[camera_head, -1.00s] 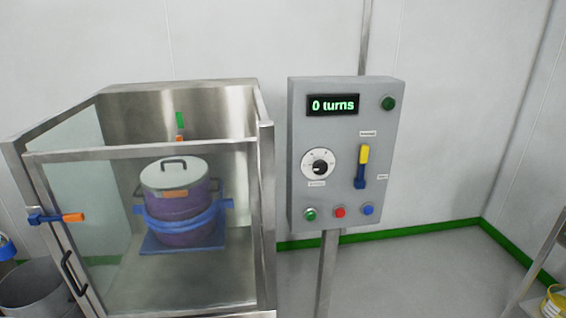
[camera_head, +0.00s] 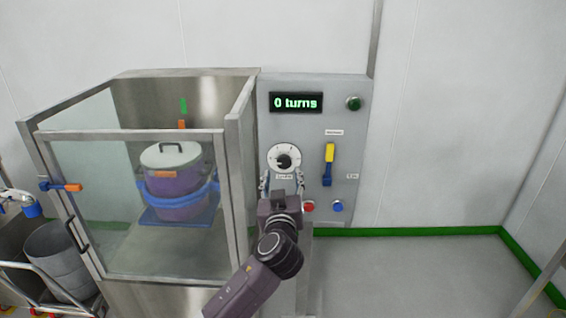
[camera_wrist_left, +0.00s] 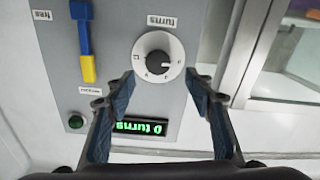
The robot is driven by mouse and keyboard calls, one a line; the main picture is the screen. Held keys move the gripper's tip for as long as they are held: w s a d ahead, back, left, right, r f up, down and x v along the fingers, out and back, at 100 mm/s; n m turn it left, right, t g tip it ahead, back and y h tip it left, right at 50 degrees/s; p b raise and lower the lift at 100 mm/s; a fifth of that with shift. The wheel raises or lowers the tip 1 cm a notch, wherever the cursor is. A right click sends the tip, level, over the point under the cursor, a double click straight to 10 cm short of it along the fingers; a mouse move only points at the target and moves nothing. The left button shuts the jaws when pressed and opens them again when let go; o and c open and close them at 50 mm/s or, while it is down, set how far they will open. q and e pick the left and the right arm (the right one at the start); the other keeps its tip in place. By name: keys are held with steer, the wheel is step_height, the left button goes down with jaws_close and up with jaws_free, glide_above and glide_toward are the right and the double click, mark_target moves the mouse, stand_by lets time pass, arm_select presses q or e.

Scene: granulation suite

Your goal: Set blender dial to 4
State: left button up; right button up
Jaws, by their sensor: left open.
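The blender dial (camera_head: 284,158) is a black knob on a round white scale on the grey control panel (camera_head: 312,125). It also shows in the wrist view (camera_wrist_left: 158,60), upside down, with a light pointer mark; its scale numbers are too small to read surely. The display (camera_head: 296,103) above it reads "0 turns" in green. My left gripper (camera_head: 282,182) is open in front of the panel, just below the dial in the head view. In the wrist view its two fingers (camera_wrist_left: 160,90) stand apart on either side of the dial, with nothing between them. My right gripper is out of view.
A yellow and blue lever (camera_head: 329,165) is right of the dial. Red (camera_head: 309,207) and blue (camera_head: 337,206) buttons sit below, and a green one (camera_head: 354,103) at top right. A steel, glass-fronted enclosure (camera_head: 130,135) with a purple drum (camera_head: 175,195) stands close left.

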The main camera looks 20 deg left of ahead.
mark_target(284, 164)
arm_select(q)
steer(key=p+x, duration=0.1)
steer(key=x, duration=0.5)
steer(key=shift+w+d+f+p, duration=0.1)
steer(key=shift+w+p, duration=0.1)
steer(key=shift+p, duration=0.1)
steer(key=shift+w+f, duration=0.1)
steer(key=shift+w, duration=0.45)
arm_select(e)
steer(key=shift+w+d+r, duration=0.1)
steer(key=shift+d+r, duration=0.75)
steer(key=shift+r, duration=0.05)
arm_select(q)
steer(key=c, duration=1.2)
steer(key=shift+o, duration=0.2)
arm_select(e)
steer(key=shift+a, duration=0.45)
